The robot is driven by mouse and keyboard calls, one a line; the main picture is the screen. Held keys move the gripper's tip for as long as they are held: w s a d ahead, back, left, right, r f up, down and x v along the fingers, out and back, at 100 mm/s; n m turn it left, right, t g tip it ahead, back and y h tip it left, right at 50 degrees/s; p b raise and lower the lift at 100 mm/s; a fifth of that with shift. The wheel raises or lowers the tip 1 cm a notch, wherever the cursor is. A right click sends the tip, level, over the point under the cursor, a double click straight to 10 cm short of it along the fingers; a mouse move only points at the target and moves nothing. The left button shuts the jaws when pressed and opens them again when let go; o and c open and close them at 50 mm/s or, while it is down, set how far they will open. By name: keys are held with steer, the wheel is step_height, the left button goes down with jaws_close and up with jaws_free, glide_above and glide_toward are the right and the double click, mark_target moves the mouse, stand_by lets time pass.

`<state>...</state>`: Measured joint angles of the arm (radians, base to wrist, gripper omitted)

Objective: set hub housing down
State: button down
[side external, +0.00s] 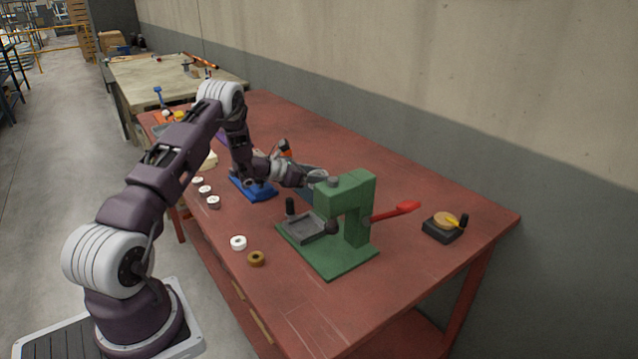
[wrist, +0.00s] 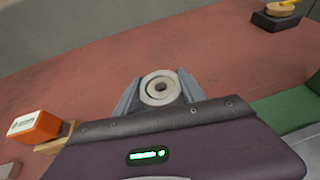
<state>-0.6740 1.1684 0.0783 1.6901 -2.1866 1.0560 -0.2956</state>
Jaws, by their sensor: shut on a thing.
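The hub housing (wrist: 161,88) is a pale grey round part with a ring face and a dark centre hole. In the wrist view it sits between the two grey fingers of my gripper (wrist: 158,98), which is shut on it. In the side external view my gripper (side external: 314,179) is over the red table, just behind and left of the top of the green press (side external: 357,210). The held part is too small there to make out clearly. Whether its underside touches anything is hidden.
The press has a red lever (side external: 397,211) and a grey tray (side external: 300,227) on its base. A blue fixture (side external: 252,189) stands left of it. A white ring (side external: 238,242) and a brass ring (side external: 256,258) lie in front. A black block (side external: 443,228) stands right, with free table around it.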

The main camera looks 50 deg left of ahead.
steer(key=shift+f, duration=1)
steer(key=shift+f, duration=0.1)
steer(key=c, duration=0.7)
jaws_free()
steer(key=v, duration=1.2)
